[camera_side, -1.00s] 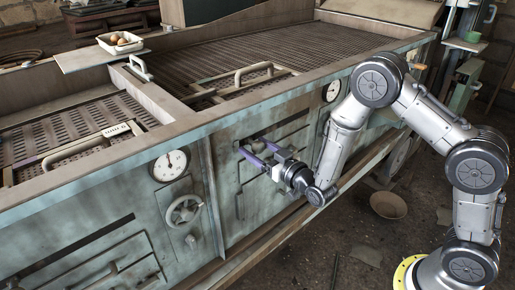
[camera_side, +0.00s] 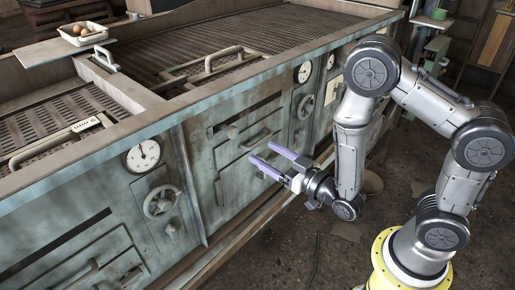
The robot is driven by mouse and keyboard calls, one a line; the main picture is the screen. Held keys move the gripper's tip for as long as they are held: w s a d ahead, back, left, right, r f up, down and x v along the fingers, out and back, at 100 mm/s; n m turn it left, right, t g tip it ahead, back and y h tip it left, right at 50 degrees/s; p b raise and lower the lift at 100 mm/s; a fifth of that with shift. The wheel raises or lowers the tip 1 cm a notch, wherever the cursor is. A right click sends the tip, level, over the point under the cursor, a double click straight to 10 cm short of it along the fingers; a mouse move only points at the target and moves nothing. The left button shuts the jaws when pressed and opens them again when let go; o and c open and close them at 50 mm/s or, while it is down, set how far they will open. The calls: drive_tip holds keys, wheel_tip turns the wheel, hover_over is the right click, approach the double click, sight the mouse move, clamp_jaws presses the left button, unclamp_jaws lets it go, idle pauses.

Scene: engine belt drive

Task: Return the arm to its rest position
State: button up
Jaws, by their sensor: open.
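My gripper (camera_side: 261,154) has two purple fingers, spread apart with nothing between them. It points left and up toward the green-grey metal front of a large machine (camera_side: 215,165). In the picture the fingertips overlap the lower drawer-like panel, just below a bar handle (camera_side: 258,139). I cannot tell the exact gap, but no contact shows. My arm is folded at the right, with its elbow raised above the gripper and its base on the floor.
The machine front carries a handwheel (camera_side: 162,202), a dial gauge (camera_side: 143,155) and a second gauge (camera_side: 304,72). A tray of eggs (camera_side: 83,33) stands on a board at the upper left. Floor below the gripper is clear.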

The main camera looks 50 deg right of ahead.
drive_tip(key=shift+s, duration=0.2)
drive_tip(key=d+r+m, duration=0.1)
drive_tip(key=d+r, duration=0.1)
drive_tip(key=r, duration=0.9)
drive_tip(key=d+r+m, duration=0.1)
drive_tip(key=d+r, duration=0.1)
drive_tip(key=r, duration=1)
drive_tip(key=s+f+n+g, duration=0.1)
drive_tip(key=s+f+g, duration=0.5)
drive_tip(key=s, duration=0.4)
drive_tip(key=s+f+n+g, duration=0.1)
drive_tip(key=s+f+g, duration=0.5)
drive_tip(key=s, duration=0.5)
drive_tip(key=shift+s+d, duration=0.25)
drive_tip(key=shift+r, duration=0.1)
